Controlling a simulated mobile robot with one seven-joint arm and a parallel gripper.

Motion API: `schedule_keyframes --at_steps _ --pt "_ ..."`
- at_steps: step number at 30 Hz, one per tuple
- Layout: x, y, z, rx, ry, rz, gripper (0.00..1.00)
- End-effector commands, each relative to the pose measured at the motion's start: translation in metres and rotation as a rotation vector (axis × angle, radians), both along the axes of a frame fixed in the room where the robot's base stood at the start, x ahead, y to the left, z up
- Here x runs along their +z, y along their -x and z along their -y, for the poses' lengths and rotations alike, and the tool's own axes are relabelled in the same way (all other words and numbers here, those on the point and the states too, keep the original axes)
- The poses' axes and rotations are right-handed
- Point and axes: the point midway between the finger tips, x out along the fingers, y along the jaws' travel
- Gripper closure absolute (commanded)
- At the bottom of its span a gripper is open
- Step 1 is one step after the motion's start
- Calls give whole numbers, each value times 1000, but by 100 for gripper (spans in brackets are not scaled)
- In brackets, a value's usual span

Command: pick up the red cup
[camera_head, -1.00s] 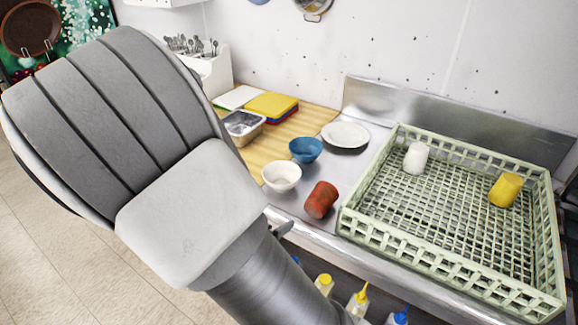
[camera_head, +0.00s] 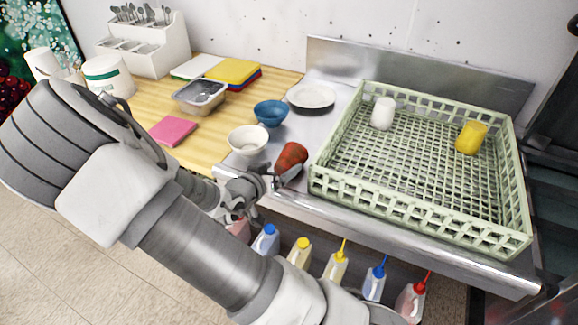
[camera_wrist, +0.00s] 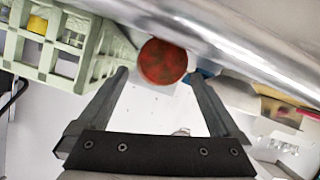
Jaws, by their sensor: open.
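The red cup (camera_head: 291,156) is on the steel counter near its front edge, just left of the green rack. Its lower part is partly hidden by my gripper (camera_head: 280,181) in the head view. My gripper is open and empty, close to the cup at the counter edge.
The green rack (camera_head: 420,213) stands right of the cup and holds a white cup (camera_head: 383,113) and a yellow cup (camera_head: 471,137). A white bowl (camera_head: 248,140) and a blue bowl (camera_head: 271,112) stand close left; a white plate (camera_head: 311,96) lies behind. Several bottles (camera_head: 336,267) stand below the edge.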

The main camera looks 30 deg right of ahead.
Motion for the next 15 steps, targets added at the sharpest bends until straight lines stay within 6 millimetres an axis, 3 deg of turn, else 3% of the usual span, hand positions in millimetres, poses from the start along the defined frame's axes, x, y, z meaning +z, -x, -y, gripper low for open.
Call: schedule_keyframes --at_steps 15 --pt "-19 -28 43 0 1 -1 0"
